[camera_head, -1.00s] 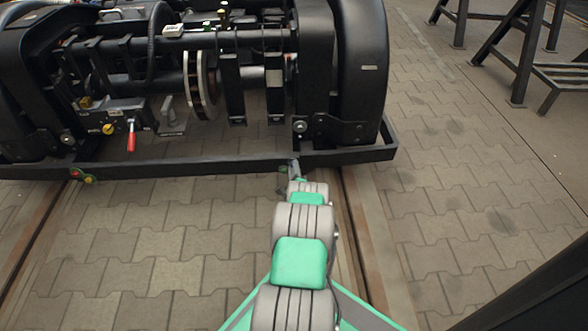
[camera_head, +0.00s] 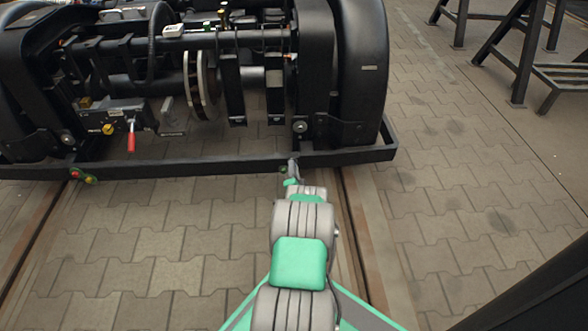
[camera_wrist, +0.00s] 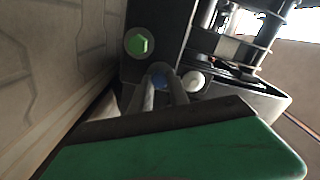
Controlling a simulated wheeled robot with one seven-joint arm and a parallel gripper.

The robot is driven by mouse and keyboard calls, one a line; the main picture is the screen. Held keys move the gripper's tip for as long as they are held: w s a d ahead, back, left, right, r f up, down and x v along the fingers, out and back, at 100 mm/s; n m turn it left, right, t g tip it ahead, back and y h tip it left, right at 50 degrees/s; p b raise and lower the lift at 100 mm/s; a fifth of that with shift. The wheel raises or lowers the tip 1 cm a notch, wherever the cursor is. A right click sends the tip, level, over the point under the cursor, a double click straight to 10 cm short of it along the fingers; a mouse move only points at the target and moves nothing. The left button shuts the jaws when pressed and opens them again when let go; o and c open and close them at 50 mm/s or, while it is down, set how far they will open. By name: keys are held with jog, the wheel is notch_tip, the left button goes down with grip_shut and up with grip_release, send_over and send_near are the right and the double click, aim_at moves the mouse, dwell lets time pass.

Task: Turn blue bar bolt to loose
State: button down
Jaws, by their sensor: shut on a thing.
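The blue bolt (camera_wrist: 160,72) shows in the wrist view on a dark part of the bogie, partly hidden between my fingers. My gripper (camera_wrist: 164,88) is shut on it, with a grey finger on each side. A green hex bolt (camera_wrist: 139,43) sits up and left of it, and a whitish bolt (camera_wrist: 194,81) sits just right of it. In the head view my gripper (camera_head: 292,170) is at the bogie's low black front bar (camera_head: 215,165); the blue bolt cannot be made out there.
The black bogie (camera_head: 315,70) stands behind the bar. A red-handled lever (camera_head: 131,142) hangs at its left. Small red and green bolts (camera_head: 82,176) sit on the bar's left part. Dark metal stands (camera_head: 520,60) are at the far right. The paving between is clear.

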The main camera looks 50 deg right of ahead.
jog(key=n, duration=1)
jog(key=shift+w+a+f, duration=0.1)
jog(key=shift+a+f, duration=0.05)
jog(key=shift+a, duration=0.1)
jog(key=shift+n, duration=0.4)
jog(key=c, duration=1.4)
grip_release()
jog(key=shift+o, duration=0.7)
jog(key=shift+d, duration=0.15)
